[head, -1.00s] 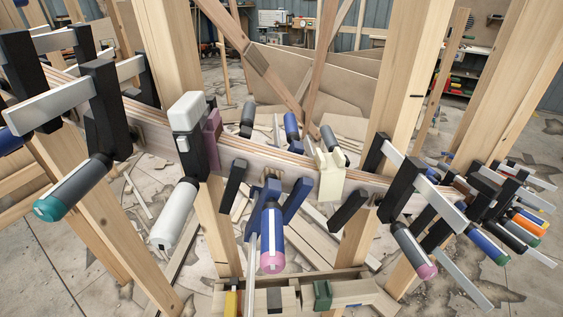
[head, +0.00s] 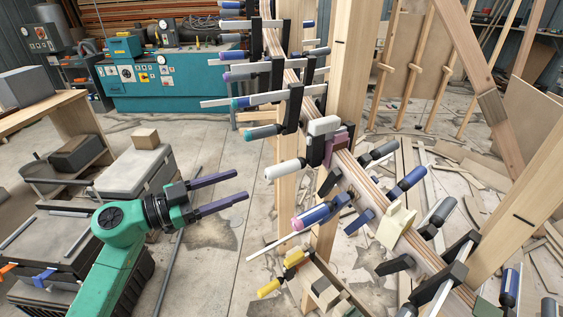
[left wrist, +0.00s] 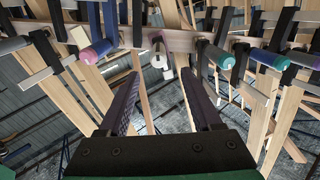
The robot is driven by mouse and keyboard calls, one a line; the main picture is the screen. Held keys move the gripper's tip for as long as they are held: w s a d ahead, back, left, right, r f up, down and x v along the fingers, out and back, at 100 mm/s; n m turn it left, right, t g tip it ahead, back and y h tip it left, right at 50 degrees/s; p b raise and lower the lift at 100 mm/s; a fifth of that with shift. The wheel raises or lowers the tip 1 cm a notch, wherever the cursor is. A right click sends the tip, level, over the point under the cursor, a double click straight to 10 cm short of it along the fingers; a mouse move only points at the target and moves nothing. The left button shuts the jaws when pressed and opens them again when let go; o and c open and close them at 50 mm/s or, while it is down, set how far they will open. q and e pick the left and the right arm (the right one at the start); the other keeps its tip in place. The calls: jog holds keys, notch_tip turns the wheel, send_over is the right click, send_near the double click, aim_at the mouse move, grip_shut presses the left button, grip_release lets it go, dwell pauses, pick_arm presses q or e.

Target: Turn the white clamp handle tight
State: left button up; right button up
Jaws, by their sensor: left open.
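The white clamp handle (head: 285,170) sticks out to the left from its black clamp body (head: 315,150), which sits on the curved wooden stringer (head: 366,184). In the left wrist view the white handle (left wrist: 160,62) points toward the camera, framed between the finger tips. My left gripper (head: 242,184) is open and empty, with its two dark purple fingers pointing at the handle from the left. A gap shows between the finger tips and the handle. My right gripper is out of view.
Many other clamps line the stringer, including a blue one with a pink end (head: 317,214) just beside the white handle. Wooden posts (head: 355,70) stand close behind. A teal machine (head: 165,78) stands at the back left. Open floor lies left of the stringer.

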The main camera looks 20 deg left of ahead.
aim_at(283, 170)
pick_arm(q)
jog(key=p+x, duration=0.3)
jog(key=x, duration=0.9)
jog(key=shift+d+r, duration=0.1)
jog(key=shift+r, duration=0.05)
jog(key=shift+w+d, duration=0.15)
jog(key=shift+d, duration=0.1)
grip_shut()
